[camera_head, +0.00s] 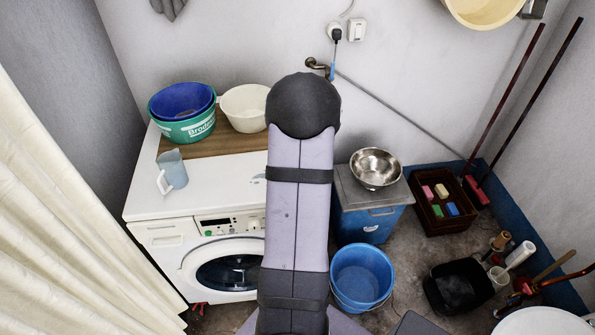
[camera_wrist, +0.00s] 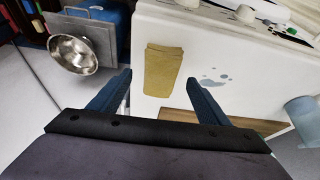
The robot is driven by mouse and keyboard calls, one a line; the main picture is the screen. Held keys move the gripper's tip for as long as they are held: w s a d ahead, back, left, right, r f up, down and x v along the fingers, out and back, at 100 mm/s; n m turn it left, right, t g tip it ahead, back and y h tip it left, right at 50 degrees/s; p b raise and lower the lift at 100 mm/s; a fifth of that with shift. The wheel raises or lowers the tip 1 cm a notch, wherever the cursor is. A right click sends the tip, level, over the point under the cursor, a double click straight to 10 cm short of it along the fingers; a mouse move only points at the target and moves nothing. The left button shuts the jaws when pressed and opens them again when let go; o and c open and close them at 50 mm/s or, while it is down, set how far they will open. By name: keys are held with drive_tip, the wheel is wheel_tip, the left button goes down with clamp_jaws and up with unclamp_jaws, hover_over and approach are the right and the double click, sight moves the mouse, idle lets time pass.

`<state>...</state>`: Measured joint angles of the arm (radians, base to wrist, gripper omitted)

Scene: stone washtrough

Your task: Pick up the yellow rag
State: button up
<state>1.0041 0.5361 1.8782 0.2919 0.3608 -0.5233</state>
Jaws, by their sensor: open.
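The yellow rag (camera_wrist: 162,72) lies flat on the white top of the washing machine (camera_wrist: 225,55), near its edge, in the wrist view. It looks like a folded, elongated strip. My gripper (camera_wrist: 159,78) is open, its two dark blue fingers spread wider than the rag. In the picture the rag shows between and just beyond the fingertips, with nothing held. The height between fingers and rag is hard to tell. In the head view my arm covers the rag and the gripper.
Beside the rag is a wet patch (camera_wrist: 212,78). A wooden board (camera_head: 232,142) carries plastic tubs (camera_head: 185,112). A light-blue jug (camera_head: 172,170) stands left on the machine. A steel bowl (camera_head: 375,168) sits on the low cabinet to the right. A blue bucket (camera_head: 361,276) stands on the floor.

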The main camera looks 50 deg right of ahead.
drive_tip(key=x, duration=0.1)
drive_tip(key=p+x, duration=0.1)
drive_tip(key=shift+w+d+f, duration=0.15)
drive_tip(key=shift+w+f, duration=0.1)
drive_tip(key=shift+w, duration=0.05)
drive_tip(key=shift+w+d+f, duration=0.1)
drive_tip(key=shift+f, duration=0.45)
drive_tip(key=shift+f, duration=0.15)
drive_tip(key=c, duration=1.1)
drive_tip(key=shift+r, duration=0.25)
drive_tip(key=shift+c, duration=0.2)
wheel_tip(320, 180, up, 10)
drive_tip(key=b, duration=0.2)
drive_tip(key=shift+o, duration=0.5)
drive_tip(key=shift+f, duration=0.1)
